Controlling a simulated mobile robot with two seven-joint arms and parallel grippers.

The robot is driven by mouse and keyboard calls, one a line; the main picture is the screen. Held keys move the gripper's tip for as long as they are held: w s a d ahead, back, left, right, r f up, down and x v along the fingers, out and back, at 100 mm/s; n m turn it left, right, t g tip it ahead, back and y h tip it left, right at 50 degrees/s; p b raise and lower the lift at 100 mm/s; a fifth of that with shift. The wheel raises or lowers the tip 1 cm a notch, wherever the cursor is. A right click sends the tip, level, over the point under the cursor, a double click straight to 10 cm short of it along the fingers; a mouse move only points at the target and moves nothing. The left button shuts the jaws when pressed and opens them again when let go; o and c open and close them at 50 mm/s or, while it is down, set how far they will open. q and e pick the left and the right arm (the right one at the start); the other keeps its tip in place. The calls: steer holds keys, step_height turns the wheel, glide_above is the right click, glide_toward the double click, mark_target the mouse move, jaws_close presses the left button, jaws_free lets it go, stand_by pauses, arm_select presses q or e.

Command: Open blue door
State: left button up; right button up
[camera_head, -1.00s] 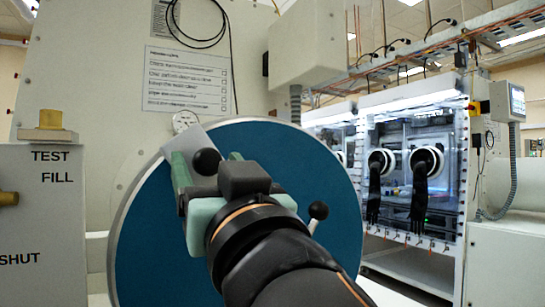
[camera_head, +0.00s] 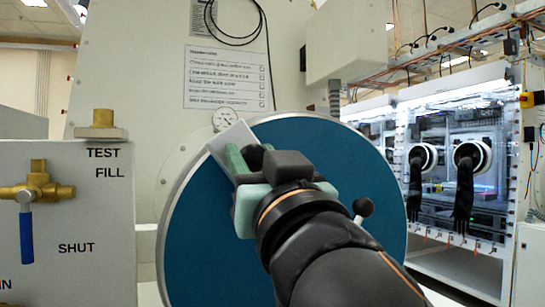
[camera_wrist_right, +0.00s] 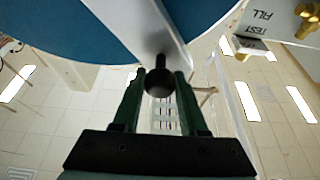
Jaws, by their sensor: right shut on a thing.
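The round blue door (camera_head: 215,240) fills the lower middle of the head view and appears closed. A light metal handle bar (camera_head: 228,140) lies at its upper left edge. A black ball knob (camera_wrist_right: 159,82) is at the bar's end in the right wrist view. My right gripper (camera_head: 252,158) is shut on this knob, with one green finger on each side of it, as the right wrist view (camera_wrist_right: 160,85) shows. My right arm covers the door's lower middle. A second black ball knob (camera_head: 362,207) stands out at the door's right. My left gripper is not in view.
A grey panel (camera_head: 90,240) with a brass valve (camera_head: 38,190) and blue lever (camera_head: 27,235) stands close at left. A glovebox (camera_head: 450,150) with black gloves stands at right.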

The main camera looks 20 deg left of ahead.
jaws_close()
stand_by(0.7)
